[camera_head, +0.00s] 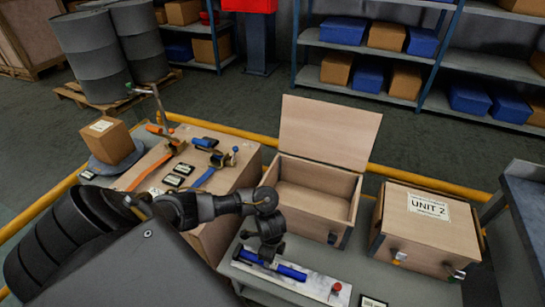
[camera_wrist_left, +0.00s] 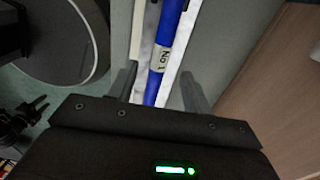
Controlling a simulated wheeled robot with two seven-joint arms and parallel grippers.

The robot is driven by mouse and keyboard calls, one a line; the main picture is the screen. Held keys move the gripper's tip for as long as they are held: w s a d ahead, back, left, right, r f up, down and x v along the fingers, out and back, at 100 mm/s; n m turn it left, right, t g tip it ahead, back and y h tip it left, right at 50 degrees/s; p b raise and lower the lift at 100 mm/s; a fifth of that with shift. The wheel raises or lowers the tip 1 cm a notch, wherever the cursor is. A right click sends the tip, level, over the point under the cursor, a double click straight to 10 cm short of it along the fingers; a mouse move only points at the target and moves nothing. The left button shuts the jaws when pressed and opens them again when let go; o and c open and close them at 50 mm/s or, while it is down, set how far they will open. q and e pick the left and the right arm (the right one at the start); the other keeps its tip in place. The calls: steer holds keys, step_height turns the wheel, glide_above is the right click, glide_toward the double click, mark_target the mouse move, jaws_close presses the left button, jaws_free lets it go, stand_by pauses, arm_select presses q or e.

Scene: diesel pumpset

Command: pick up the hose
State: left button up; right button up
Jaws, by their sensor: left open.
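A blue hose (camera_head: 284,270) lies along a white-grey tray (camera_head: 312,286) on the grey bench in the head view. In the left wrist view the blue hose (camera_wrist_left: 165,50) has a pale label reading "No 1". My left gripper (camera_head: 264,252) is over the hose and hides part of it. In the left wrist view its two fingers (camera_wrist_left: 160,92) are apart, one on each side of the hose. I cannot tell whether they touch it. My right gripper is not in view.
An open wooden box (camera_head: 315,205) stands behind the tray. A closed box marked "UNIT 2" (camera_head: 425,235) stands to its right. A red knob (camera_head: 336,287) is on the tray's right end. Orange and blue straps (camera_head: 205,178) lie on the left crate.

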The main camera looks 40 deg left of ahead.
arm_select(q)
step_height(320, 180, down, 6)
steer(key=shift+w+d+r+b, duration=0.1)
steer(key=shift+d+r+b, duration=0.1)
steer(key=shift+b, duration=0.75)
steer(key=shift+f, duration=0.3)
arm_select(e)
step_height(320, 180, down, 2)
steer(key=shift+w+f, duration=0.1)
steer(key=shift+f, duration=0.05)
arm_select(q)
steer(key=c, duration=0.7)
jaws_close()
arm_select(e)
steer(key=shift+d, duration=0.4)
